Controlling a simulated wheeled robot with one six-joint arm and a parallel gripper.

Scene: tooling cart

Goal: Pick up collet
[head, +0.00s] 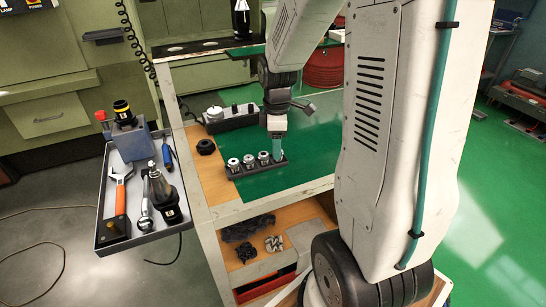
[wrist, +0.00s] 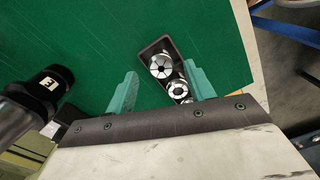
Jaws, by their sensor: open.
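Several silver collets stand in a row in a dark rack (head: 256,171) on the green mat of the cart top. The nearest-left collet (head: 233,164) and its neighbour (head: 249,161) show clearly in the head view. My gripper (head: 277,154) points down over the right end of the rack. In the wrist view my gripper (wrist: 161,68) is open, its two teal fingers apart. A collet (wrist: 160,66) at the rack's end and another collet (wrist: 178,89) show between the fingers. I cannot tell how high the fingertips are above them. The rest of the rack is hidden behind the gripper.
A grey block with round parts (head: 231,118) stands behind the rack. A black ring-like part (head: 205,147) lies to its left. A side tray (head: 107,232) holds a wrench and tool holders. In the wrist view a black holder (wrist: 45,88) is at left. The mat's right is clear.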

